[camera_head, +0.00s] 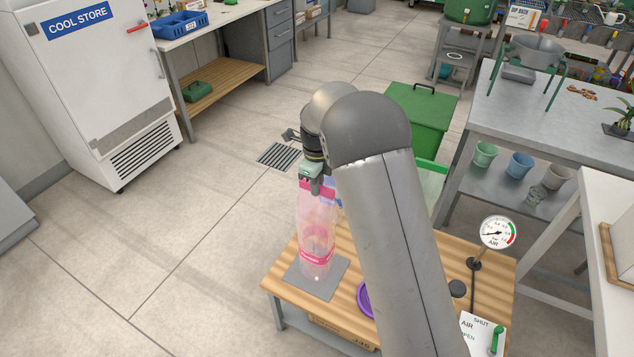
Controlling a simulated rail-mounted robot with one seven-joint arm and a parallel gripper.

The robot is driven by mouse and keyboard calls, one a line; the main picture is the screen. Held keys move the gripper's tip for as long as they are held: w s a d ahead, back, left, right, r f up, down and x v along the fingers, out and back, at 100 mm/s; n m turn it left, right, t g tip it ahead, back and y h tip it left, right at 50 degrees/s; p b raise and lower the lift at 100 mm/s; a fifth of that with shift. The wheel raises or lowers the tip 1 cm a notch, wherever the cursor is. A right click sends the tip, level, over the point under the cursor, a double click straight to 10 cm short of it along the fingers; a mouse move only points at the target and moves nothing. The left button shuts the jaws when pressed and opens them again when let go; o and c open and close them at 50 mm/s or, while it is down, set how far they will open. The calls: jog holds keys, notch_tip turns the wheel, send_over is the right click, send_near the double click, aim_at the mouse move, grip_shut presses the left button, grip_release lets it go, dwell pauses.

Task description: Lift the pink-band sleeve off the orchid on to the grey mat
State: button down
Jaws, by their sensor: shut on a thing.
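The clear sleeve with pink bands (317,222) hangs upright below my gripper (312,188). My gripper is shut on its upper rim. The sleeve's lower end overlaps the grey mat (329,291) in the picture, at the left of the wooden bench top. I cannot tell whether the lower end touches the mat or is just above it. I see no orchid in the sleeve. My arm covers the middle of the bench, and any orchid there is hidden.
A purple round rim (365,299) shows beside the mat, partly behind my arm. A pressure gauge (498,233) and an air-valve card (482,335) stand on the bench's right. A green bin (421,112) is behind. Open floor lies to the left.

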jog(key=shift+f, duration=0.15)
jog(key=shift+f, duration=0.5)
jog(key=shift+f+b, duration=0.4)
jog(key=shift+b, duration=0.05)
dwell(0.6)
jog(key=c, duration=0.8)
grip_release()
jog(key=shift+r, duration=0.1)
jog(key=shift+r+p, duration=2.45)
jog(key=shift+r, duration=1.05)
